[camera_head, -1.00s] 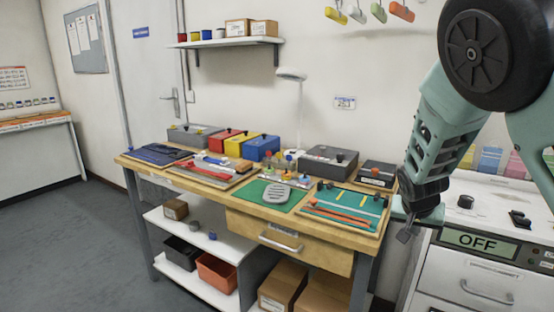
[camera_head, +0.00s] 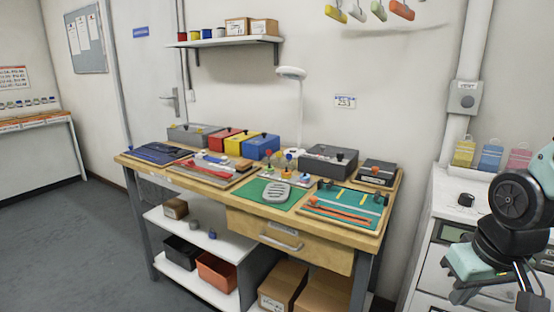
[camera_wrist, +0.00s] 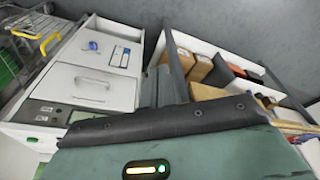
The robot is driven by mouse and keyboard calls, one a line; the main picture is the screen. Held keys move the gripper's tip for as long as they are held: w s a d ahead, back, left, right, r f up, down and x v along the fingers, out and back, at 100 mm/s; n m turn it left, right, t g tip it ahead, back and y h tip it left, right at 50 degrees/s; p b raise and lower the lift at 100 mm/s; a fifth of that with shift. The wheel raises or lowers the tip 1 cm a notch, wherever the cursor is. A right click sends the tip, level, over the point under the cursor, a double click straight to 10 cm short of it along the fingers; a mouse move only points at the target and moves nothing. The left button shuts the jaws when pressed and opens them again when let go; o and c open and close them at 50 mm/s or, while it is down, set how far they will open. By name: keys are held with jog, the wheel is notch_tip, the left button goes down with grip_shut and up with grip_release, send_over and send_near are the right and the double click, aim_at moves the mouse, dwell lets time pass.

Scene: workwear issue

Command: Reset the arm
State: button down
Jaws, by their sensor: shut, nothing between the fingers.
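My gripper (camera_head: 463,292) is low at the right edge of the head view, in front of the white cabinet (camera_head: 430,240). It is shut and empty, with no object held. The arm is folded close, and parts of it are cut off by the frame edge. In the wrist view, a teal and dark part of my own arm fills the bottom, and the fingertips do not show.
The workbench (camera_head: 225,196) stands left of my gripper, with coloured boxes, a green mat (camera_head: 255,192) and a lamp (camera_head: 291,73). Boxes and bins sit on its lower shelves. In the wrist view, a wire basket (camera_wrist: 33,35) shows at the upper left. The floor (camera_head: 75,240) at left is clear.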

jog(key=s+a+f+n+g+b, duration=0.1)
jog(key=s+a+f+n+b, duration=0.3)
jog(key=s+a, duration=0.3)
jog(key=s+a+f+n+g+b, duration=0.1)
jog(key=s+a+f+n+b, duration=0.2)
jog(key=s+a+b, duration=0.5)
notch_tip(320, 180, up, 14)
jog(key=w+a+p, duration=0.1)
jog(key=w+p, duration=0.1)
jog(key=p, duration=1.5)
jog(key=shift+w+a+p, duration=0.15)
jog(key=shift+a+p, duration=0.05)
jog(key=shift+p, duration=0.2)
